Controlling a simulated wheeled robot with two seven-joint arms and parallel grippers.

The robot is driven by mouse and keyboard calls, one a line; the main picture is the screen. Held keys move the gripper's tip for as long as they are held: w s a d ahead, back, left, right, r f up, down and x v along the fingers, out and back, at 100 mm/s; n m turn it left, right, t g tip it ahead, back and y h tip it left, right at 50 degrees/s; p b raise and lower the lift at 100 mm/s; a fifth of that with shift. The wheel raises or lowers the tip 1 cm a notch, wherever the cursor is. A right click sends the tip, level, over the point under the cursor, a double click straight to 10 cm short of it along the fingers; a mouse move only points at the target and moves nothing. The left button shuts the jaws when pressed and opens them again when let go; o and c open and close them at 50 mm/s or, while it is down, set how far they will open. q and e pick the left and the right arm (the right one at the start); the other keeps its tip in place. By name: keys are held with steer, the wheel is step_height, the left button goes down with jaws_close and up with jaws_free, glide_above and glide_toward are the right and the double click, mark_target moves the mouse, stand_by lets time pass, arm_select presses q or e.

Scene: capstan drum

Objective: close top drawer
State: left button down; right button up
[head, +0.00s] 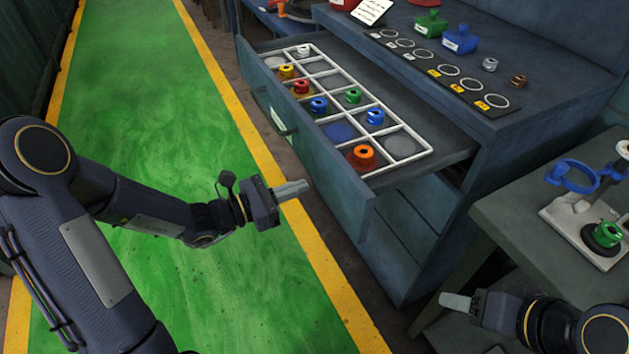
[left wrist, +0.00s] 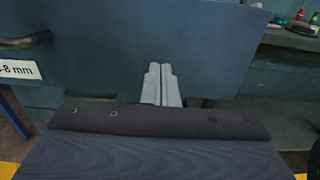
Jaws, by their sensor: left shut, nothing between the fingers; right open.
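The top drawer (head: 335,185) of the blue-grey cabinet is pulled out. A white divider tray (head: 325,72) inside it holds several coloured drum-like parts, among them an orange one (head: 362,157) near the right end. A dark handle (head: 283,122) sits on the drawer front. My left gripper (head: 306,186) is shut and empty, in front of the drawer's front panel, right of the handle. In the left wrist view its fingers (left wrist: 161,85) point at the blue front panel (left wrist: 120,50); I cannot tell whether they touch it. My right gripper (head: 444,300) is at the lower right, empty, near the cabinet's lower corner.
The cabinet top (head: 520,50) carries green and blue blocks, a row of ringed places and small metal parts. A side table (head: 530,230) at the right holds a white fixture with a green part. The green floor lane (head: 170,60) at left is clear.

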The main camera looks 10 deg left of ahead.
mark_target(327, 177)
arm_select(q)
steer(key=shift+x, duration=2.35)
